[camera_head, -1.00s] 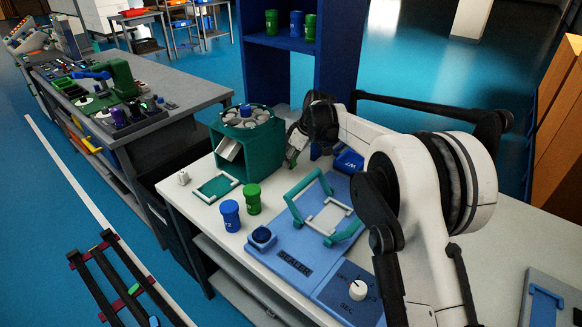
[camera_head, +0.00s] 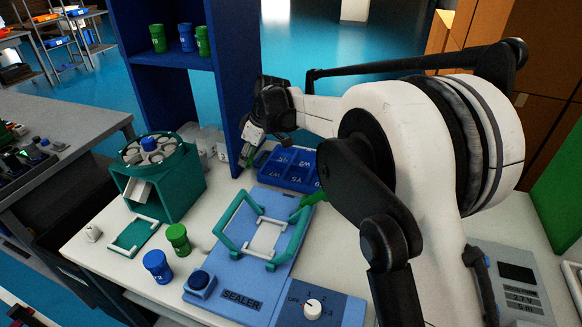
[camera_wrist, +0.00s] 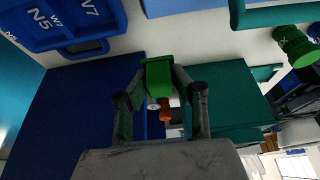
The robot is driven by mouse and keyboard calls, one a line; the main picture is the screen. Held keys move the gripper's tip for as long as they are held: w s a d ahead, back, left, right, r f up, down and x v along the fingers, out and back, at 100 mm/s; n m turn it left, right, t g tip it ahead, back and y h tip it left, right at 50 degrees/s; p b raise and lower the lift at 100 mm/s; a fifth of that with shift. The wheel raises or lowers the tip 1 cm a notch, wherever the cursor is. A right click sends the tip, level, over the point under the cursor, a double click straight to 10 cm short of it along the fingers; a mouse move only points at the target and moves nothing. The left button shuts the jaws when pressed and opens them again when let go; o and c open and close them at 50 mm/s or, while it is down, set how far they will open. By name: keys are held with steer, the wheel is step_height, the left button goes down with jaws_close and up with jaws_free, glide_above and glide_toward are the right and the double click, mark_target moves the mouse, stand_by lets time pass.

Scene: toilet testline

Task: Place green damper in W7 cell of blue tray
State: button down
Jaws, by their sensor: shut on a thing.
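My gripper (camera_wrist: 160,98) is shut on a green damper (camera_wrist: 158,73), seen in the wrist view with an orange-red part below it. In the head view my gripper (camera_head: 250,146) is at the left end of the blue tray (camera_head: 264,178), beside the blue shelf; a bit of green shows at its fingers. The tray has labelled cells, partly hidden by my arm. In the wrist view the tray (camera_wrist: 75,40) is at the upper left with W7, N5 and N7 labels, apart from the damper.
A blue sealer (camera_head: 235,280) with a teal frame stands in front of the tray. A teal carousel stand (camera_head: 165,190), a green canister (camera_head: 178,238) and a blue canister (camera_head: 157,265) are to the left. The blue shelf (camera_head: 233,80) rises behind my gripper.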

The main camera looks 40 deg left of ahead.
glide_above(271, 174)
steer(key=d, duration=0.1)
steer(key=f, duration=0.6)
steer(key=shift+w+d+f, duration=0.15)
steer(key=shift+w+f, duration=0.1)
steer(key=shift+f, duration=2.1)
steer(key=shift+f, duration=0.1)
steer(key=shift+f, duration=0.15)
steer(key=c, duration=1.8)
jaws_free()
steer(key=shift+o, duration=0.2)
steer(key=shift+r, duration=0.35)
steer(key=v, duration=1.1)
steer(key=shift+r, duration=0.4)
steer(key=shift+d, duration=0.25)
